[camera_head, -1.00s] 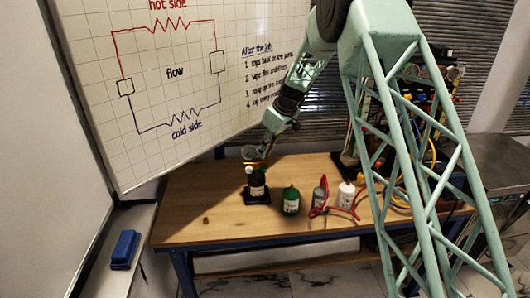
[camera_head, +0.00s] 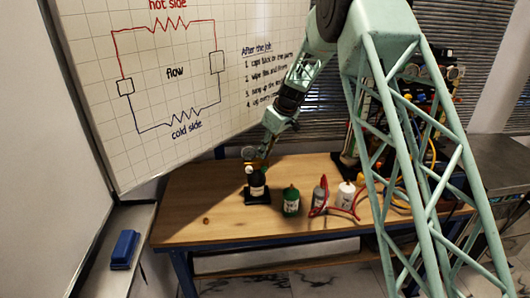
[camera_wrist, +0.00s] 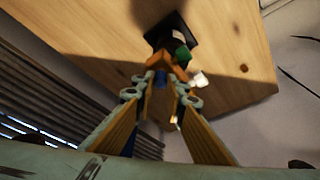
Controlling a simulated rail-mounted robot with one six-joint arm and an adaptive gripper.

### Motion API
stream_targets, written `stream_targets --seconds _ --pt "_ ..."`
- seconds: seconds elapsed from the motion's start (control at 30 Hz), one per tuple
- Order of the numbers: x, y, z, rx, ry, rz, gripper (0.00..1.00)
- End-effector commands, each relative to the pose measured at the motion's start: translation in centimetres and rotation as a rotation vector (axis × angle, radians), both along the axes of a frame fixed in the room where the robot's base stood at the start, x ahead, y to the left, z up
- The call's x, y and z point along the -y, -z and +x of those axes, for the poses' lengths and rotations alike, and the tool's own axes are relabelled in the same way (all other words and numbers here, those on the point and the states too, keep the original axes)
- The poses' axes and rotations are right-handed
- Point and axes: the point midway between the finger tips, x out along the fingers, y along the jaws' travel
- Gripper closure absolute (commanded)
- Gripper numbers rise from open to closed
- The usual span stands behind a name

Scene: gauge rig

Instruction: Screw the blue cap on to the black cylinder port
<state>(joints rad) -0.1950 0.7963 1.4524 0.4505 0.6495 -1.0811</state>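My gripper (camera_head: 259,164) is right above the cylinder's top. In the wrist view the fingers of my gripper (camera_wrist: 164,75) close in on a small blue piece, which looks like the blue cap (camera_wrist: 160,77). Whether the cap touches the port is too small to tell.
A green bottle (camera_head: 291,201), a grey bottle (camera_head: 319,196) and a white bottle (camera_head: 346,195) stand to the right, with red hoses around them. The bench (camera_head: 230,232) is mostly clear in front.

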Motion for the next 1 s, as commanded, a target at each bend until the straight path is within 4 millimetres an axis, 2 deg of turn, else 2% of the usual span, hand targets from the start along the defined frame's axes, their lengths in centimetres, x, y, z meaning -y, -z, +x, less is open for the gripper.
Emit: stream_targets --seconds 0.6,1.0 --pt "0.07 0.05 -0.06 -0.002 0.227 -0.002 0.93" --pt "0.08 0.05 -0.07 -0.002 0.318 -0.001 0.93"
